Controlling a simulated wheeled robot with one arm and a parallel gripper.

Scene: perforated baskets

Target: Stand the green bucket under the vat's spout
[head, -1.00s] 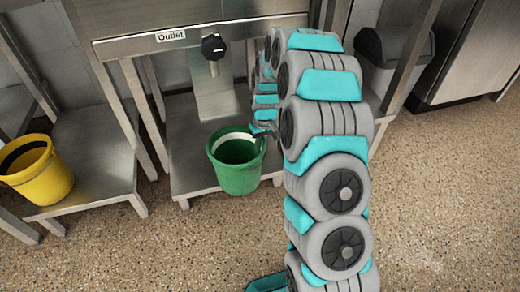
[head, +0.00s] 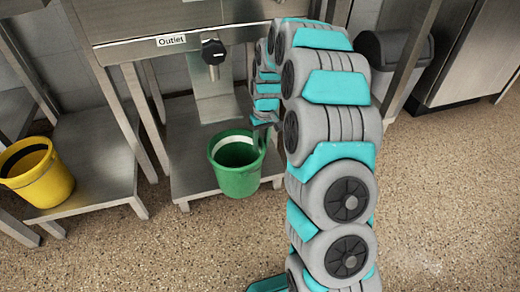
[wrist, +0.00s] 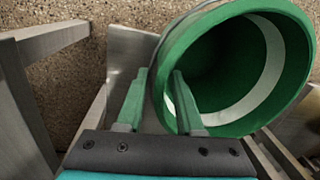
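The green bucket (head: 238,181) is upright at the front edge of the lower shelf, below and in front of the vat (head: 120,52). Its base overlaps the shelf edge; I cannot tell how it is supported. The spout (head: 213,71), with a black knob, is on the vat's front under the "Outlet" label, behind and left of the bucket's mouth. My gripper (head: 262,137) is at the bucket's right rim. In the wrist view my gripper (wrist: 158,98) has its fingers apart, one outside the bucket (wrist: 188,42) and one inside its mouth, with the wall between and a gap showing.
A yellow bucket (head: 35,172) stands on a low shelf at the left. The lower shelf (head: 190,172) under the spout has bare metal behind the green bucket, between table legs. A grey bin (head: 395,60) stands at the back right. The floor at right is clear.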

